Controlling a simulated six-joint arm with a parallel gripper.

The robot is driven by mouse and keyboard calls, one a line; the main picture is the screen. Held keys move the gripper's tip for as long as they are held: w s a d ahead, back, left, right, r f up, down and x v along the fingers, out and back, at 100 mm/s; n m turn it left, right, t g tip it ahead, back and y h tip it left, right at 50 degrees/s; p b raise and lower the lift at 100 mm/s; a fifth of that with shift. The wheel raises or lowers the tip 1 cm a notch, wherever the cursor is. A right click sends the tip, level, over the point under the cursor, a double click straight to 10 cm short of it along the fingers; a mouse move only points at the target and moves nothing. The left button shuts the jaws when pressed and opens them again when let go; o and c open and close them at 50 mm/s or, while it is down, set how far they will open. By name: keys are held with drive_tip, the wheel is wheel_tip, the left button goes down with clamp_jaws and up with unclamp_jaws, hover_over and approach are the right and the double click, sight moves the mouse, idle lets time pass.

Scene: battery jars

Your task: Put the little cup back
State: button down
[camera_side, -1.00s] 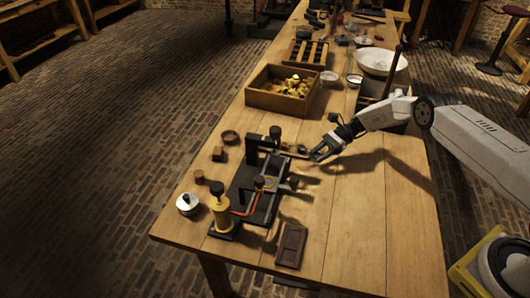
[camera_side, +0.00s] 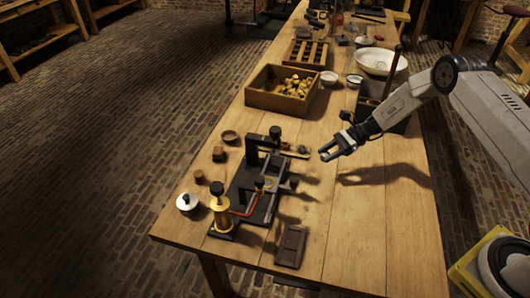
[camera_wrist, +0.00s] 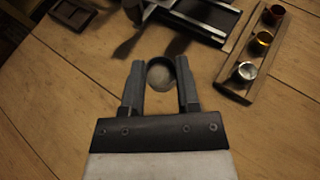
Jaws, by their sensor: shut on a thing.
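My gripper (camera_wrist: 158,84) is shut on a little round cup (camera_wrist: 160,76), which sits between the two fingertips in the wrist view. The cup looks dark-rimmed with a pale grey inside. In the side view my gripper (camera_side: 325,154) is above the bare table, just right of the dark apparatus (camera_side: 246,200); the cup is too small to make out there. The gripper is apart from the strip.
A brass cylinder (camera_side: 221,214) stands at the apparatus's near end, with a white lidded pot (camera_side: 187,203) to its left. A dark flat tray (camera_side: 291,247) lies in front. A wooden box (camera_side: 265,97) of yellowish pieces is behind.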

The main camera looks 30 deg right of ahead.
drive_tip(key=s+a+r+m+t, duration=0.1)
drive_tip(key=s+r, duration=0.2)
drive_tip(key=s, duration=0.3)
drive_tip(key=s+a+r+m+t+h, duration=0.1)
drive_tip(key=s+r+m+t, duration=0.1)
drive_tip(key=s, duration=0.5)
drive_tip(key=shift+s+a+r, duration=0.3)
drive_tip(key=shift+a+r, duration=0.1)
drive_tip(key=shift+r, duration=0.3)
hover_over(316, 176)
drive_tip(key=s, duration=0.2)
drive_tip(key=f, duration=0.8)
drive_tip(key=shift+w+a+f, duration=0.1)
drive_tip(key=shift+w+f, duration=0.05)
drive_tip(key=shift+w, duration=0.1)
drive_tip(key=shift+w+f, duration=0.5)
drive_tip(key=shift+f, duration=0.05)
drive_tip(key=shift+w+f, duration=0.3)
drive_tip(key=shift+f, duration=1.5)
drive_tip(key=shift+f, duration=0.1)
